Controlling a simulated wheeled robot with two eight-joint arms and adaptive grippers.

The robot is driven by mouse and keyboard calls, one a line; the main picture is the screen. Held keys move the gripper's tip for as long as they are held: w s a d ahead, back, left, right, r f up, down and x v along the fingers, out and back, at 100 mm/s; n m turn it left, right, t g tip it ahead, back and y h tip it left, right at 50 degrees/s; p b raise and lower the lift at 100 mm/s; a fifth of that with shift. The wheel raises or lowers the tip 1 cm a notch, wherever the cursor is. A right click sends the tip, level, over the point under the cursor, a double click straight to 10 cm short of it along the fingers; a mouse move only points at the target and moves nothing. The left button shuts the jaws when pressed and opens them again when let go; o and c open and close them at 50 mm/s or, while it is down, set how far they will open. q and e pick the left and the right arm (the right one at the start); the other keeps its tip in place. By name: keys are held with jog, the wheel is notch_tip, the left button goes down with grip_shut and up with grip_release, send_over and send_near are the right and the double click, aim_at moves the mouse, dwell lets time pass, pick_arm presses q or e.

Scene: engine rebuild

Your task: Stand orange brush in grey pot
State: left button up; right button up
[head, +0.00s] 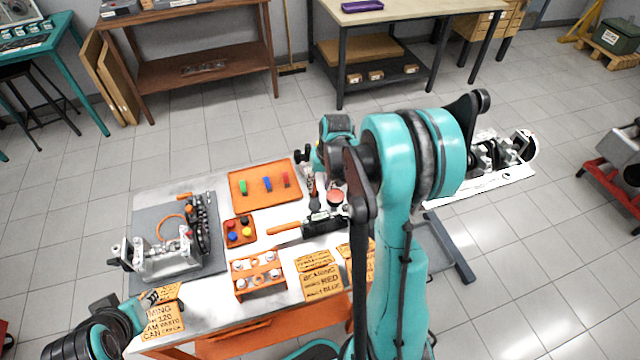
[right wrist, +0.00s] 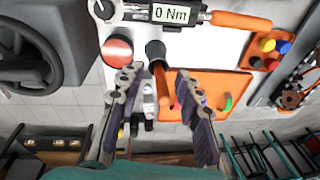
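The dark grey pot (right wrist: 155,50) stands on the table beside a red-topped round thing, in the right wrist view. An orange-brown brush handle (right wrist: 160,82) appears to rise from its mouth toward the camera; the bristles are hidden. In the head view the pot (head: 315,203) and handle (head: 312,184) are small and partly crowded by my right arm. My right gripper (right wrist: 155,78) is open, its fingers on either side of the handle with gaps showing. My left gripper (head: 152,298) is at the table's front left corner, by the lettered cards; its finger opening is unclear.
A torque wrench (head: 318,224) lies close to the pot. An orange tray (head: 240,198) with coloured pieces and a small tray of caps (head: 240,222) are left of it. An engine block (head: 165,258) and an orange piston rack (head: 258,275) occupy the left and front.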

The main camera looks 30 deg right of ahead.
notch_tip(320, 180, up, 13)
jog(key=s+p, duration=0.2)
jog(key=p, duration=0.2)
pick_arm(q)
notch_tip(320, 180, up, 4)
jog(key=shift+f, duration=0.15)
pick_arm(e)
jog(key=s+a+r+n+t, duration=0.2)
jog(key=s+a, duration=0.4)
jog(key=a, duration=0.1)
jog(key=s+a+r+n+t, duration=0.2)
jog(key=s+a+t, duration=0.1)
jog(key=s+a, duration=0.4)
jog(key=shift+s+a+r+h, duration=0.3)
jog(key=shift+a+r+h, duration=0.1)
jog(key=shift+a, duration=0.4)
jog(key=shift+f, duration=0.1)
pick_arm(q)
notch_tip(320, 180, down, 12)
jog(key=b, duration=1.2)
jog(key=shift+r, duration=0.4)
pick_arm(e)
notch_tip(320, 180, down, 11)
